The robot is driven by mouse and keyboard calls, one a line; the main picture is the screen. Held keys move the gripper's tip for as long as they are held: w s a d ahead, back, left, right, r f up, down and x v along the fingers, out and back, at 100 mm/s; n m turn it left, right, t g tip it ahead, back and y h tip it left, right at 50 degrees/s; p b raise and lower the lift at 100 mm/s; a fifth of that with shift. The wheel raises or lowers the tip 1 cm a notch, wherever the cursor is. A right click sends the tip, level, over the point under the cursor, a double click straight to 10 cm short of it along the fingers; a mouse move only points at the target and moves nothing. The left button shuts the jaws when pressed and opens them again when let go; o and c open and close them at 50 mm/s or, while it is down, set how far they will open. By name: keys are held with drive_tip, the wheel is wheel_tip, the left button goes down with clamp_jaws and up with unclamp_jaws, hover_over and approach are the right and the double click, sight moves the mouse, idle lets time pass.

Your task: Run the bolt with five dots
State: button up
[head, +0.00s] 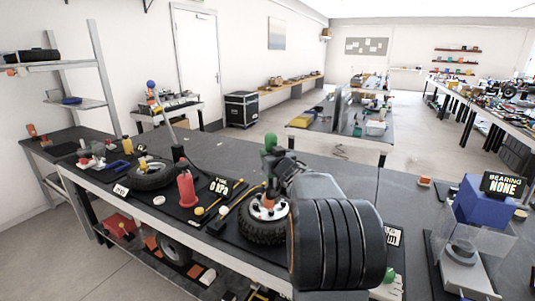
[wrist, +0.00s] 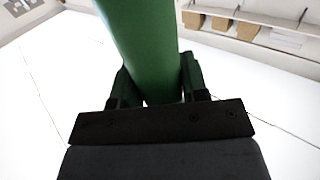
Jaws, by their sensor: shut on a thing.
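My gripper (head: 275,158) is shut on a green-handled tool (head: 270,140) above the workbench. In the wrist view the green cylindrical handle (wrist: 150,45) stands between the two fingers (wrist: 158,88). Its working end is hidden in both views. A black-tyred wheel (head: 258,233) with a light hub (head: 268,208) lies on the bench just below and left of my gripper. Small orange-red pieces show on the hub, but no dots can be read, so I cannot tell which bolt has five. My arm covers the wheel's right side.
A red bottle (head: 187,190), a black sign (head: 219,186) and a second tyre (head: 150,174) stand to the left on the dark bench. A blue block (head: 482,203) with a "BEARING NONE" sign (head: 503,184) and a clear-walled stand (head: 465,255) are at the right.

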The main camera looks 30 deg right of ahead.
drive_tip(key=shift+s+d+r, duration=0.1)
drive_tip(key=shift+s+r, duration=0.1)
drive_tip(key=shift+r, duration=0.05)
drive_tip(key=shift+f+b, duration=2.1)
drive_tip(key=shift+f, duration=1.35)
drive_tip(key=shift+r, duration=0.1)
wheel_tip(320, 180, up, 6)
drive_tip(key=p, duration=0.4)
drive_tip(key=shift+p, duration=0.4)
drive_tip(key=shift+f, duration=0.2)
